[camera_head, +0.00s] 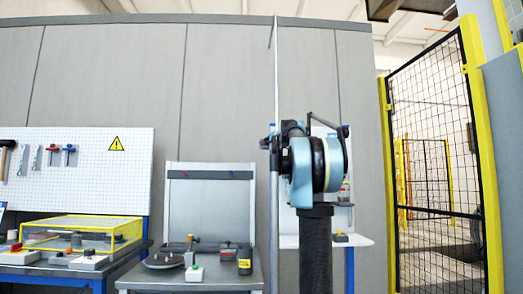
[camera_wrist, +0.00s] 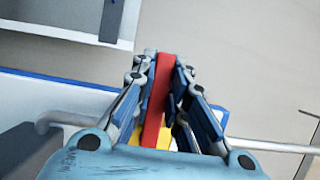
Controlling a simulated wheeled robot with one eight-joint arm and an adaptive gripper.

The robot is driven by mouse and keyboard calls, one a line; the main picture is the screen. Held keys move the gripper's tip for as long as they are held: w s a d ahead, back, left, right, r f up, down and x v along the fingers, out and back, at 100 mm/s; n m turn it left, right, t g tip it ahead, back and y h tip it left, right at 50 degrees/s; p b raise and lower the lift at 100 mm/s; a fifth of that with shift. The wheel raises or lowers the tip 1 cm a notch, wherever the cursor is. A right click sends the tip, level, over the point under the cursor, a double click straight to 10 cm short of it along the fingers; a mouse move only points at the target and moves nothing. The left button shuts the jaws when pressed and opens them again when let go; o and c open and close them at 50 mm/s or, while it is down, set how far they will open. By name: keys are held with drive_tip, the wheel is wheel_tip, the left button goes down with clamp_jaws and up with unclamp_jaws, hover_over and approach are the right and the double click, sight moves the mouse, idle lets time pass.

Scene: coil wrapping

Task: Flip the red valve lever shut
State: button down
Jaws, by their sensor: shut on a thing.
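The red valve lever (camera_wrist: 156,105) is a long, flat red bar in the middle of the wrist view. My gripper (camera_wrist: 164,64) is shut on it, with one blue-padded finger on each side. A yellow part (camera_wrist: 163,137) shows beneath the lever, mostly hidden by the fingers. A grey pipe (camera_wrist: 270,146) runs across behind the gripper, and its bent end shows at the left. In the head view my arm stands at the centre, and neither the lever nor my fingertips can be made out there.
In the head view, a grey workbench (camera_head: 215,278) with tools stands left of my arm. A yellow-framed cover (camera_head: 75,228) sits on a blue bench further left. A black mesh fence with yellow posts (camera_head: 388,190) stands at the right. A blue-edged panel (camera_wrist: 70,84) shows in the wrist view.

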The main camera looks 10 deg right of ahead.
drive_tip(key=c, duration=1.6)
unclamp_jaws()
drive_tip(key=shift+d, duration=0.1)
drive_tip(key=shift+o, duration=0.2)
drive_tip(key=v, duration=1.2)
drive_tip(key=shift+f, duration=0.1)
